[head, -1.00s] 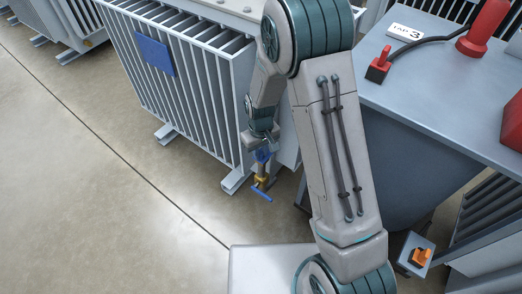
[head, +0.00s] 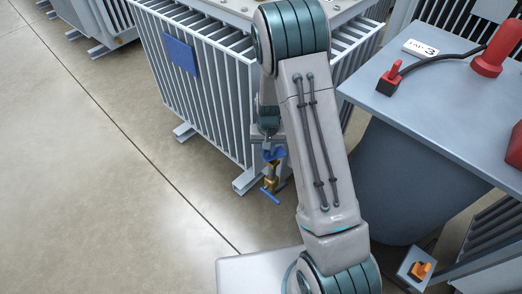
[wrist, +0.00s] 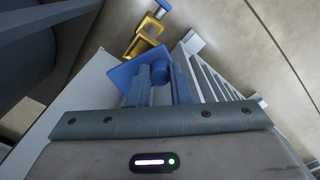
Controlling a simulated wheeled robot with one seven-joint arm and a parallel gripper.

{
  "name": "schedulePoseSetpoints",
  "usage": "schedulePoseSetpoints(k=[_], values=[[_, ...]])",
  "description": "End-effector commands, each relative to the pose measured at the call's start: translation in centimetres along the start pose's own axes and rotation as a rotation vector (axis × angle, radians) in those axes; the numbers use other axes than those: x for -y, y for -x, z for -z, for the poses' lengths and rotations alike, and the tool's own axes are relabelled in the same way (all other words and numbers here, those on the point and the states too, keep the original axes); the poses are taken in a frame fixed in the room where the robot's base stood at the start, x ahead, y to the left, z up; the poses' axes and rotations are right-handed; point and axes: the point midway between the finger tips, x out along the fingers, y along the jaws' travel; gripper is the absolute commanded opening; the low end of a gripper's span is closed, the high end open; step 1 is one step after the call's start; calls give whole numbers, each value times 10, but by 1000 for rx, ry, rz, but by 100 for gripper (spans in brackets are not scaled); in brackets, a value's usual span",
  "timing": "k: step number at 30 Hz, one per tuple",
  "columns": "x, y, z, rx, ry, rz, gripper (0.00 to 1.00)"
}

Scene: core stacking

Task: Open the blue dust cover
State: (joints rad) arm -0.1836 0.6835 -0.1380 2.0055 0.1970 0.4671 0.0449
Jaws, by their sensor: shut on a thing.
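The blue dust cover (wrist: 122,74) is a flat plate with a round knob, just beyond the fingertips in the wrist view. It shows small in the head view (head: 274,154), above a brass valve (head: 271,178) with a blue handle (head: 269,197) at the transformer's lower corner. My gripper (wrist: 160,76) has its fingers on both sides of the knob and is shut on the cover. In the head view my gripper (head: 270,143) points down at the cover. The fingers hide part of the plate, and I cannot tell how far the cover is open.
The grey finned transformer (head: 205,95) with a blue plate (head: 181,54) stands behind the valve. A grey table (head: 420,107) with red plugs (head: 389,79) and a cable is at right. A small box with an orange switch (head: 420,270) is lower right. Bare floor (head: 100,190) lies at left.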

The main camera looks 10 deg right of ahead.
Motion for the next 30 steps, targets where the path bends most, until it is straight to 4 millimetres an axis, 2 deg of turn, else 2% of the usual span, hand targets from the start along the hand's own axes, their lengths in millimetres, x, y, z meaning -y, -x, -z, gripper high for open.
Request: schedulePoseSetpoints(k=[6,7,9,17,20,23,30], values=[[1,1,2,-5,4,0,0],[1,1,2,-6,4,0,24],[1,1,2,-5,5,0,40],[3,1,0,-3,8,-1,40],[3,7,1,-4,9,0,40],[3,20,1,-5,9,0,40],[3,76,2,-8,8,1,40]])
